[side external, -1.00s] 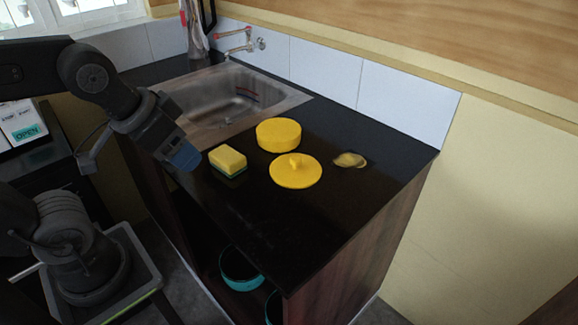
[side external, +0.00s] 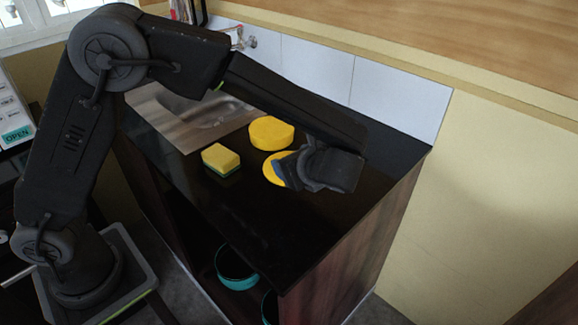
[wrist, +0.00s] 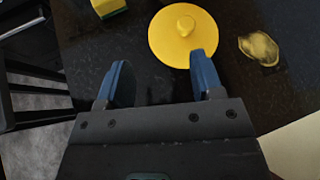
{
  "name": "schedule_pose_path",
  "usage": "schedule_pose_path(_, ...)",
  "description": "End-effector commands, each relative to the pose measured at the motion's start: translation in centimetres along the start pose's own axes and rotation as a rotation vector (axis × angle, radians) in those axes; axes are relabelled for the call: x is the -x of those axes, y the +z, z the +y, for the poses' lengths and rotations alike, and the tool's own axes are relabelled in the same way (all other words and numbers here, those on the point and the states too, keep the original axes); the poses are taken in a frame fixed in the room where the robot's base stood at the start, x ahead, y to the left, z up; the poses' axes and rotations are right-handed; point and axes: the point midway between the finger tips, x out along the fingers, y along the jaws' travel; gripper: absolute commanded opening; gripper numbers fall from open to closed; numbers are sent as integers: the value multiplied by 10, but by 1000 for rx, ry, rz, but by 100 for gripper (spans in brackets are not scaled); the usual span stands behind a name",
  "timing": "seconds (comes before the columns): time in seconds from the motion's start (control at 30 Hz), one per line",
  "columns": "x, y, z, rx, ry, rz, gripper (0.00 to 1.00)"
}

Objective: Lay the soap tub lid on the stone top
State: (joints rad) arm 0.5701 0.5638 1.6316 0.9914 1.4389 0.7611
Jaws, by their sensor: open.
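The yellow round lid (side external: 271,168) with a small knob lies on the black stone top (side external: 250,215). In the side view my gripper hides much of it. In the wrist view the whole lid (wrist: 183,38) shows at the top, with its knob near the middle. My gripper (side external: 285,174) is open and empty, with its blue fingers apart. In the wrist view (wrist: 160,75) the right fingertip overlaps the lid's lower edge and the left one is clear of it; I cannot tell whether they touch. A thick yellow round block (side external: 271,133), likely the tub, stands behind the lid.
A yellow and green sponge (side external: 221,160) lies left of the lid. An irregular yellowish patch (wrist: 259,48) lies right of it, hidden in the side view. The metal sink (side external: 195,120) is at the back left. The front of the stone top is clear.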

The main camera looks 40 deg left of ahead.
Motion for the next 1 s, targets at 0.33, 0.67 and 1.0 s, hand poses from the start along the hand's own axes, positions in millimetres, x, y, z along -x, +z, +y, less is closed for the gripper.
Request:
schedule_pose_path(0.33,-5,-38,-22,-191,-75,-150,61)
schedule_pose_path(0.67,-65,-29,-27,-188,-71,-148,61)
schedule_pose_path(1.0,-88,-26,-31,-187,-75,-146,61)
